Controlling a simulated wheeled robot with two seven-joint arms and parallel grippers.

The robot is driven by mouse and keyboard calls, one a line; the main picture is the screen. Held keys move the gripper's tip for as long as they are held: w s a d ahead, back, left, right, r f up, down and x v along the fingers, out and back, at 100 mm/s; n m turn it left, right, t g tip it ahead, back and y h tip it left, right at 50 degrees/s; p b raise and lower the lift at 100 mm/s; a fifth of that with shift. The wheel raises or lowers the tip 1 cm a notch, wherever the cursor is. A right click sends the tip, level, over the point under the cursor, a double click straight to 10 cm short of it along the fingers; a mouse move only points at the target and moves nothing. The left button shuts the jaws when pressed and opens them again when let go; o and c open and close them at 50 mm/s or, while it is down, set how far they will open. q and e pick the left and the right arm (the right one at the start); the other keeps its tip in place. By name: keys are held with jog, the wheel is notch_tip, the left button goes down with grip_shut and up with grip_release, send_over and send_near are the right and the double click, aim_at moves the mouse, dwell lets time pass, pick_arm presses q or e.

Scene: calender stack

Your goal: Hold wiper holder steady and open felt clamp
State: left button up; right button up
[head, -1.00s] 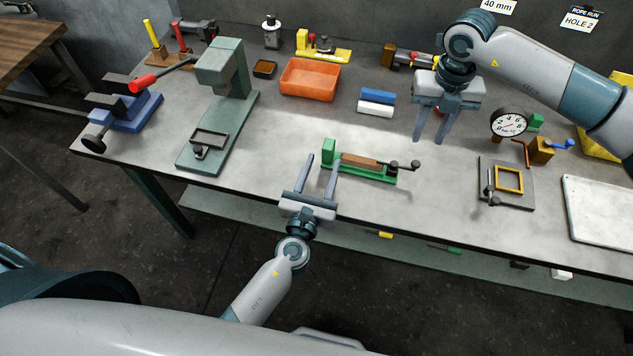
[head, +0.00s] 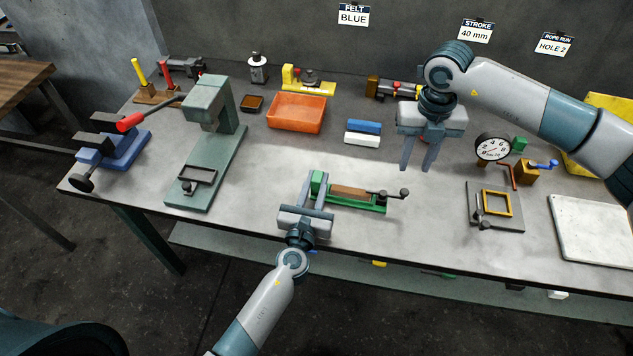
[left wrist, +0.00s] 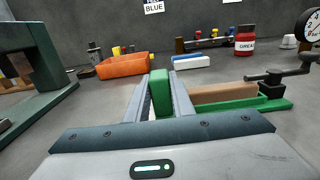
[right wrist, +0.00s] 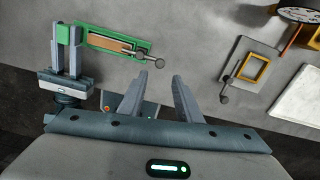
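The wiper holder is a long green tray (head: 350,202) on the bench, with an upright green block (left wrist: 160,95) at its left end. A brown strip (head: 349,191) lies in it. A dark screw clamp with a handle and knob (head: 393,195) sits at its right end; it also shows in the right wrist view (right wrist: 140,53). My left gripper (head: 316,184) has its fingers on both sides of the green block, seemingly closed on it. My right gripper (head: 420,160) is open and empty, above the bench behind the clamp, fingers pointing down.
A plate with a yellow frame (head: 496,203), a dial gauge (head: 492,148) and a white board (head: 592,230) stand to the right. Blue and white bars (head: 363,132) and an orange tray (head: 296,112) lie behind. A green press (head: 214,140) stands left. A card reads "FELT BLUE" (head: 354,15).

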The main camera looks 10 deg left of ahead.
grip_shut()
jog(key=w+d+r+m+g, duration=0.1)
jog(key=w+d+m+g, duration=0.1)
jog(key=w, duration=0.8)
jog(key=shift+r+m+g+y, duration=0.2)
jog(key=shift+m+g+y, duration=0.1)
jog(key=shift+m+g, duration=0.45)
